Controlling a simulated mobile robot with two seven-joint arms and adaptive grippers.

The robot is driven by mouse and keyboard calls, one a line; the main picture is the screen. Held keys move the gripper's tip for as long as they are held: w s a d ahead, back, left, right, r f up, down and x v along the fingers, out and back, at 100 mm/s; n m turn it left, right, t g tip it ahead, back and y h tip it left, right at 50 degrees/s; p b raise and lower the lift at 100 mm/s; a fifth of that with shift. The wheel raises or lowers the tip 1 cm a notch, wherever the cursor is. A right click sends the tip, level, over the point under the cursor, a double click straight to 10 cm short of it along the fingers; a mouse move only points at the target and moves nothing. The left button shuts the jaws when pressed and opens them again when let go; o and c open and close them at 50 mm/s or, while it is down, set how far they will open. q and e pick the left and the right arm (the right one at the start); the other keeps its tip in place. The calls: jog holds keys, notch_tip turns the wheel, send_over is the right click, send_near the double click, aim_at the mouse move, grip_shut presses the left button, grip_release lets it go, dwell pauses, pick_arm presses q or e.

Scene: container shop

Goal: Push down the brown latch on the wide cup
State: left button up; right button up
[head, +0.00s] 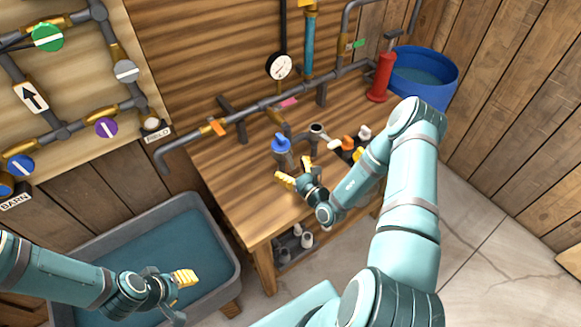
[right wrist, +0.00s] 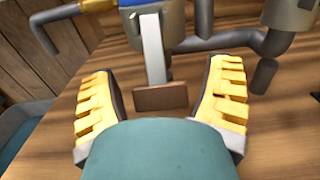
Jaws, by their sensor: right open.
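The wide cup appears to be the grey fitting with a blue top (head: 282,146) on the wooden bench, seen partly at the top edge in the right wrist view (right wrist: 152,14). A pale lever (right wrist: 153,50) hangs down from it and ends in a flat brown latch (right wrist: 160,97). My right gripper (head: 295,172) is open and empty in front of the cup. In the right wrist view its yellow fingers (right wrist: 162,80) stand on either side of the latch, apart from it. My left gripper (head: 180,296) hangs over the grey trough, far from the cup.
The bench (head: 225,160) also holds grey pipes, orange-and-white fittings (head: 348,143) and a red pump (head: 381,77). A pipe with a gauge (head: 280,66) runs along the wall. A blue barrel (head: 425,72) stands at the back right. The grey trough (head: 222,235) is on the left.

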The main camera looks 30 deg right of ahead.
jog(key=shift+w, duration=0.15)
grip_shut()
jog(key=shift+w+f+t+b, duration=0.3)
jog(key=shift+t+b, duration=0.4)
jog(key=shift+b, duration=0.35)
jog(key=shift+w+t+b, duration=0.1)
jog(key=shift+t+b, duration=0.25)
jog(key=shift+t, duration=0.05)
jog(key=shift+a+r, duration=0.1)
